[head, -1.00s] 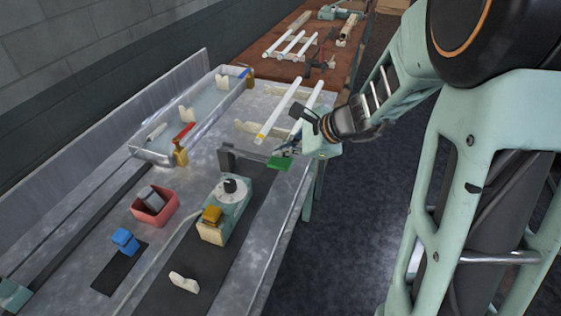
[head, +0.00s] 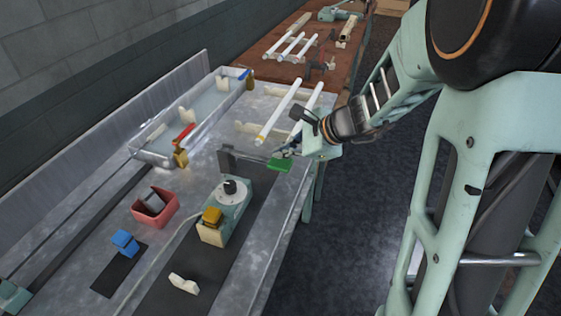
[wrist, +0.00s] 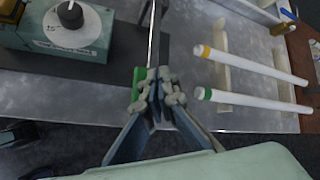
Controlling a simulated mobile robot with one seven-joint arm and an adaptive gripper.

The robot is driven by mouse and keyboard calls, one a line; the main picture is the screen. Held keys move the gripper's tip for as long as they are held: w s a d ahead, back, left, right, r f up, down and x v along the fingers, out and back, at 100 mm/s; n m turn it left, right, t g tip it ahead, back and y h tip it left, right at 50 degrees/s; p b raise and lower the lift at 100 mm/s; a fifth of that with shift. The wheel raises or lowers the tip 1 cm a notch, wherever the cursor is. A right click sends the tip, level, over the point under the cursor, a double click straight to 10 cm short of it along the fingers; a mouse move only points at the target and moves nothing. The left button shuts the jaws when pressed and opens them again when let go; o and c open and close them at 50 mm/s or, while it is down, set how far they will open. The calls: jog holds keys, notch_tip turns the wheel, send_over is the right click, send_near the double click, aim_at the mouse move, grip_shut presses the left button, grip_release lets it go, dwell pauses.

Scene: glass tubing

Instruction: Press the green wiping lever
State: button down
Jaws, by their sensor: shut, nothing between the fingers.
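The green lever (head: 280,164) is a small green pad at the end of a dark grey bar (head: 245,158), near the right edge of the metal bench. It also shows in the wrist view as a green strip (wrist: 138,82), partly hidden by my gripper. My gripper (wrist: 157,82) is shut and empty, with its fingertips just right of the green strip in the wrist view. In the head view my gripper (head: 293,148) is just above and right of the green pad. I cannot tell whether it touches the lever.
White tubes (head: 278,110) with yellow and green bands lie on rests beside my gripper. A device with a dial (head: 230,190) stands nearer on the bench. A clear trough (head: 165,160) with a red lever (head: 184,132) is at left. A red bin (head: 172,207) and blue block (head: 124,240) stand nearer.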

aim_at(286, 165)
jog(key=shift+f, duration=0.15)
jog(key=shift+f+b, duration=0.3)
jog(key=shift+b, duration=0.3)
jog(key=shift+f+b, duration=2.25)
jog(key=shift+b, duration=0.05)
dwell(1.7)
jog(key=shift+r, duration=0.1)
dwell(0.5)
jog(key=shift+r+p, duration=2.15)
jog(key=shift+r, duration=0.45)
jog(key=shift+r, duration=0.15)
notch_tip(286, 165, up, 5)
jog(key=p, duration=0.4)
